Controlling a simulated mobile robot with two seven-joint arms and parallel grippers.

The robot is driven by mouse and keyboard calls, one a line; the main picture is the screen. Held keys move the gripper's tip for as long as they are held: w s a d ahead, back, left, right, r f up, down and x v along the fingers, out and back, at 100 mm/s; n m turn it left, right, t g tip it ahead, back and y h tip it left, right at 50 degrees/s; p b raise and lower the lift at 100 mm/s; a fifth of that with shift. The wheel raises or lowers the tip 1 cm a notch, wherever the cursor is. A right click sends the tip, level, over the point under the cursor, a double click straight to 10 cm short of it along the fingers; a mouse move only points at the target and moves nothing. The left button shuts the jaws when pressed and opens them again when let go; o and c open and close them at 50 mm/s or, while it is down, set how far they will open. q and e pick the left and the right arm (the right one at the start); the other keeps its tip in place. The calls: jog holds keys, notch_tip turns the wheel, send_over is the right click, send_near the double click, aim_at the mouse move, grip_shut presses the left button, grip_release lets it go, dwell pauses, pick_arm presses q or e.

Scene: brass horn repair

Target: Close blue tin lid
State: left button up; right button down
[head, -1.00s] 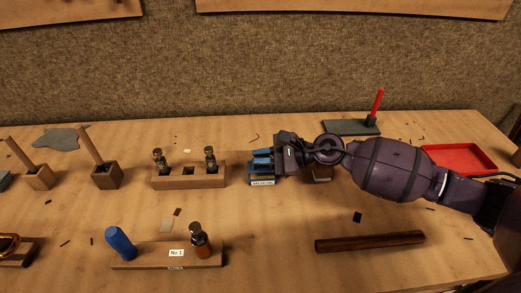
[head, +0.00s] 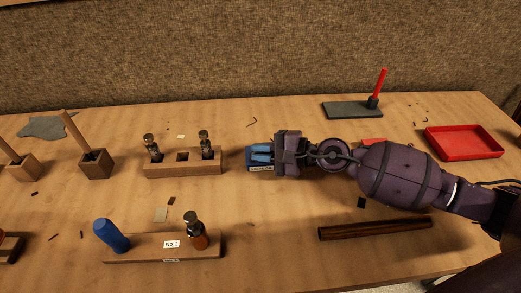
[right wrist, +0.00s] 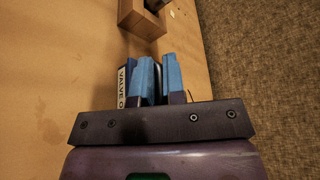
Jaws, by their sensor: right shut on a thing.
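The blue tin (head: 250,157) stands on the bench near the middle of the head view, with a white label on its front. My right gripper (head: 262,152) reaches in from the right, low over the tin, and covers much of it. In the right wrist view its two light-blue fingers (right wrist: 158,80) are close together with a narrow dark-blue part between them, which looks like the tin's lid. The tin's label (right wrist: 123,86) reads "VALVE O…" beside the left finger. How far the lid is closed is hidden by the gripper. My left gripper is out of view.
A wooden rack (head: 183,169) with two small bottles stands just left of the tin. A No 1 stand (head: 145,250) is nearer. A dark wooden rod (head: 375,229), a red tray (head: 464,143) and a grey base with a red stick (head: 352,110) lie right.

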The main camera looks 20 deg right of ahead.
jog(key=shift+f, duration=0.1)
jog(key=c, duration=1.5)
grip_release()
jog(key=shift+s+d, duration=0.35)
jog(key=shift+d, duration=0.15)
jog(key=b+v, duration=0.2)
jog(key=v, duration=0.6)
jog(key=shift+v, duration=0.85)
